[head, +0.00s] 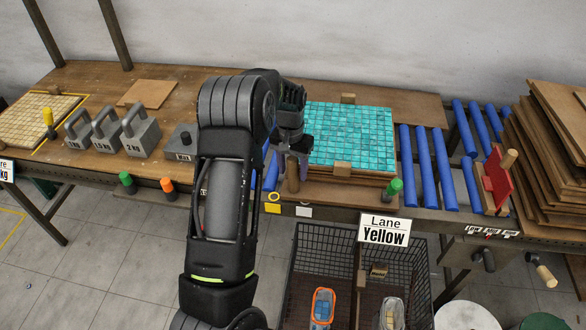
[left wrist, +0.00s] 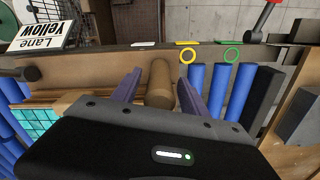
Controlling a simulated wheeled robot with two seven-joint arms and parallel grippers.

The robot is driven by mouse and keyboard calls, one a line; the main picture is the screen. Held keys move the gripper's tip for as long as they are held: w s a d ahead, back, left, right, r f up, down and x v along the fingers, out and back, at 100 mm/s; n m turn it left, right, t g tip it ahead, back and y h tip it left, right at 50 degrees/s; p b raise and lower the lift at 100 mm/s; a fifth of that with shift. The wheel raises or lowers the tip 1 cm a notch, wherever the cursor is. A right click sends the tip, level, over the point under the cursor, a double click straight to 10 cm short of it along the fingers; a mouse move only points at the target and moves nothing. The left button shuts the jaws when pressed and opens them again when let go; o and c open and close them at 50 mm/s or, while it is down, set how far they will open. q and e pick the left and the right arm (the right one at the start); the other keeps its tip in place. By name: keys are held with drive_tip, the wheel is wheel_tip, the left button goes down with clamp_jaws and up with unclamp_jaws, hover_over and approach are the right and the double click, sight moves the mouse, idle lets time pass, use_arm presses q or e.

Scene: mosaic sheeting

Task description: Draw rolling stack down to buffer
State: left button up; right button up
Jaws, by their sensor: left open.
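A stack of boards topped by a teal mosaic sheet (head: 350,133) lies on the roller bench, with small wooden blocks at its front (head: 342,169) and back edges. Its teal corner also shows in the left wrist view (left wrist: 35,122). My left gripper (head: 292,160) is at the stack's left side. In the left wrist view my left gripper (left wrist: 158,92) is open, its fingers on either side of an upright round wooden handle (left wrist: 160,82). Whether they touch it I cannot tell. I cannot tell which thing is the buffer; a red plate with a wooden knob (head: 496,180) stands right along the rollers. My right gripper is not in view.
Blue rollers (head: 437,168) lie bare right of the stack. Grey weights (head: 142,132) stand on the left bench. Brown boards (head: 545,140) are piled at the far right. A wire basket (head: 300,285) under a Lane Yellow sign (head: 384,230) stands in front.

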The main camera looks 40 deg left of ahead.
use_arm(q)
drive_tip(key=shift+f, duration=0.5)
drive_tip(key=shift+c, duration=0.4)
clamp_jaws()
idle(0.7)
